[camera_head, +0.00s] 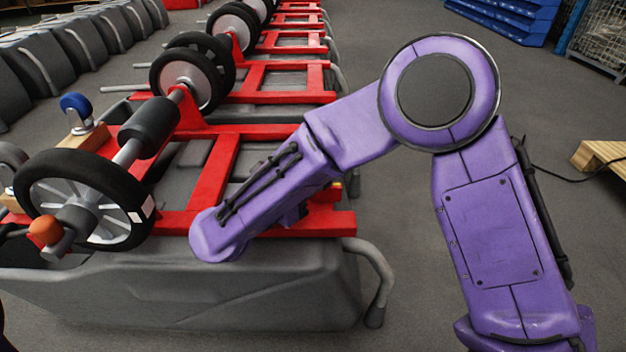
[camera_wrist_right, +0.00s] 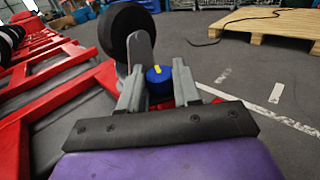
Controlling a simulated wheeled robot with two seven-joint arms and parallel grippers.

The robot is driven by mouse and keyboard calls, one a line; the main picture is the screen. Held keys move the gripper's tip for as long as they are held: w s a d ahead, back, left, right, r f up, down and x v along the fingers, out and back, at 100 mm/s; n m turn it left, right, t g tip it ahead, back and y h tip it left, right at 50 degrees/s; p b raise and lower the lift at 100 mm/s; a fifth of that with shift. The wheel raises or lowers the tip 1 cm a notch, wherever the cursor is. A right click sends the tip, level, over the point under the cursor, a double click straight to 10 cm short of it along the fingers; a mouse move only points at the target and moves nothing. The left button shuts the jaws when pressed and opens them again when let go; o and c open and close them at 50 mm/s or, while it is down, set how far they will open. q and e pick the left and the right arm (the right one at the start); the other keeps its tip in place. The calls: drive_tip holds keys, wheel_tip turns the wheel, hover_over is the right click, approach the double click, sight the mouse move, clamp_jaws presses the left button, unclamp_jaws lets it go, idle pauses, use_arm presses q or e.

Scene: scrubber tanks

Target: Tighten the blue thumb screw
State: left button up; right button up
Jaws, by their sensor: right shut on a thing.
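The blue thumb screw (camera_wrist_right: 158,82), a round knob with a yellow mark on top, sits between the fingers of my right gripper (camera_wrist_right: 157,88) in the wrist view. The two grey fingers are shut on it from both sides. It is beside a grey bracket (camera_wrist_right: 140,52) and a black wheel (camera_wrist_right: 122,28). In the head view my purple right arm reaches over the near red frame (camera_head: 215,180); the gripper and this screw are hidden there. My left gripper is not in view.
In the head view, a large spoked wheel (camera_head: 85,200), an orange knob (camera_head: 46,230) and another blue round part (camera_head: 75,104) are at the left. The grey tank (camera_head: 270,290) has a bent handle (camera_head: 382,280). A wooden pallet (camera_wrist_right: 262,24) lies on open floor.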

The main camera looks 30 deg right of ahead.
drive_tip(key=shift+w+r+m+g, duration=0.1)
drive_tip(key=shift+w+m+g, duration=0.05)
drive_tip(key=shift+m+g, duration=0.45)
drive_tip(key=shift+g+h, duration=0.3)
drive_tip(key=shift+g, duration=0.1)
drive_tip(key=o, duration=1.1)
drive_tip(key=shift+c, duration=0.2)
